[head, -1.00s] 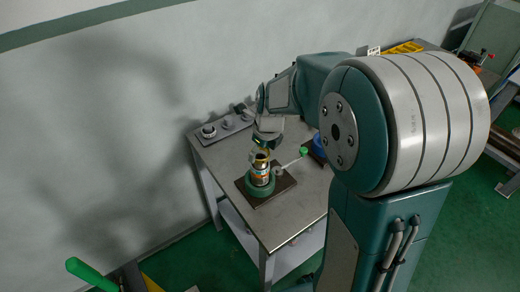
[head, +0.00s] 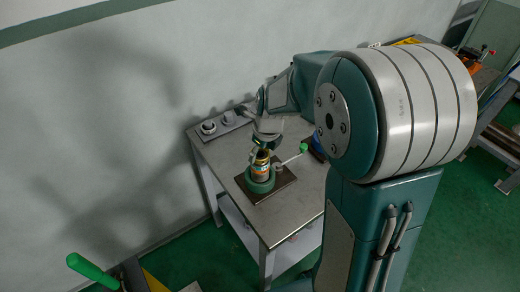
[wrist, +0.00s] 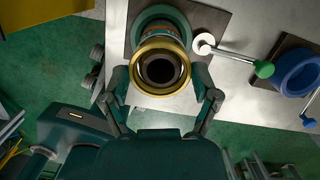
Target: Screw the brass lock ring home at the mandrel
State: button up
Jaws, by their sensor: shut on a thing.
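The brass lock ring (wrist: 161,52) is a gold band at the top end of the upright mandrel (wrist: 160,70), whose dark bore faces the wrist camera. In the head view the mandrel (head: 261,170) stands in a round green vise base (head: 262,187) on a dark plate. My gripper (wrist: 161,88) has one finger on each side of the ring and is shut on it. In the head view my gripper (head: 263,148) is above the mandrel and partly hides the ring. How far the ring is threaded on cannot be told.
A handle with a green knob (head: 303,147) sticks out to the right of the mandrel. A blue round vise (wrist: 300,72) stands beside it on the bench (head: 225,158). A grey panel with knobs (head: 228,119) lies along the wall edge. The bench front is clear.

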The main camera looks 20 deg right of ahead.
aim_at(267, 158)
jog(key=shift+f, duration=0.4)
dwell(0.7)
jog(key=o, duration=1)
jog(key=shift+c, duration=0.2)
jog(key=v, duration=1.2)
jog(key=s+r+n+t, duration=0.1)
jog(key=s+r+n, duration=0.1)
jog(key=s+n, duration=0.7)
jog(key=s+a+r+n+t+h, duration=0.1)
jog(key=s+n, duration=0.8)
jog(key=n, duration=1.1)
jog(key=shift+s+a+r+t, duration=0.3)
jog(key=shift+r+t, duration=0.2)
jog(key=shift+t, duration=0.3)
